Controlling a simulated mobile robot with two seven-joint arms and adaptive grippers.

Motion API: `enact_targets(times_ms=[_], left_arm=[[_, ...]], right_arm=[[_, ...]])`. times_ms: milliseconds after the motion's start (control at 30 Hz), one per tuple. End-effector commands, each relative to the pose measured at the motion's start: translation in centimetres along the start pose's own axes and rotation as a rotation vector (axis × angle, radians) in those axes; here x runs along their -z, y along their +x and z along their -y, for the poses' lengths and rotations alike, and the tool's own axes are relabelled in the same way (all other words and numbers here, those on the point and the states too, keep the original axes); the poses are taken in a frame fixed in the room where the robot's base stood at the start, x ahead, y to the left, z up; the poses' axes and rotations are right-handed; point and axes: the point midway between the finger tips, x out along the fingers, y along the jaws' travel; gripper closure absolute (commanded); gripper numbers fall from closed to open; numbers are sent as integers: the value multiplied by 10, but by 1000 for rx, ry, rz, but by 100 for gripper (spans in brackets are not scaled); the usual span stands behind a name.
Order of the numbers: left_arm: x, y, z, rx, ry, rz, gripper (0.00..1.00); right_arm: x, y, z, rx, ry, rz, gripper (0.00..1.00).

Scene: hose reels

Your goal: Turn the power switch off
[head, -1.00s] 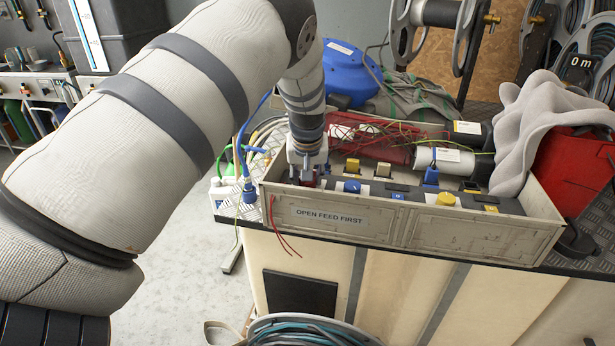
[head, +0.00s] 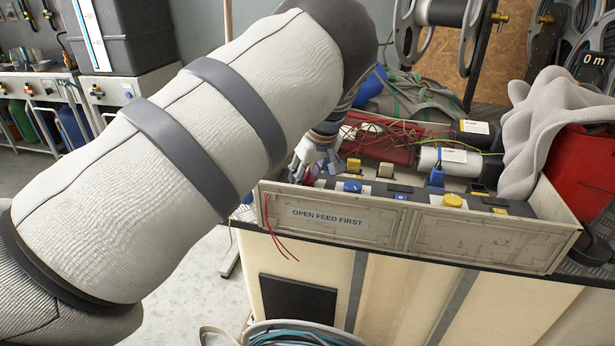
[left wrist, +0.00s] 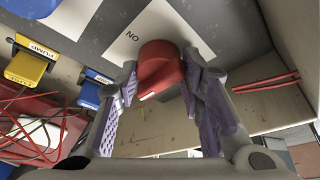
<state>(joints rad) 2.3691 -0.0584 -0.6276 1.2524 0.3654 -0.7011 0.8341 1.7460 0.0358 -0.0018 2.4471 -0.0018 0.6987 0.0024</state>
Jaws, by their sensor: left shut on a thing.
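The red power switch (left wrist: 161,70) sits on a grey panel with a white label plate (left wrist: 126,44) that reads "ON", upside down in the left wrist view. My left gripper (left wrist: 158,98) is shut on the red switch, one purple-padded finger on each side of it. A small pale mark shows on the switch's near end. In the head view my left gripper (head: 312,170) reaches into the left end of the control box (head: 400,232), its wrist tilted. The fingers and the arm mostly hide the switch there. My right gripper is not in view.
On the panel right of my gripper are a blue knob (head: 352,186), a yellow knob (head: 452,200) and small yellow and blue switches. Loose red wires (head: 385,135) lie behind. A grey cloth (head: 550,125) drapes over the box's right end.

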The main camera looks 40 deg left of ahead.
Motion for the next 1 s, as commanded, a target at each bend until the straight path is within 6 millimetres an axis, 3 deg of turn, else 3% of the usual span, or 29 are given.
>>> enact_targets(times_ms=[433,467,500,533,833,1000], left_arm=[[-1,-1,-2,-2,-9,1,93],[-1,-1,-2,-2,-9,1,58],[-1,-1,-2,-2,-9,1,49],[-1,-1,-2,-2,-8,1,46],[0,-2,-1,0,-7,0,46],[0,-35,-2,-4,-7,-2,46]], right_arm=[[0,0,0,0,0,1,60],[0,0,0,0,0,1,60],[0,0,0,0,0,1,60],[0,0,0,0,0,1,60],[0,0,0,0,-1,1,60],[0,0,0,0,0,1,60]])
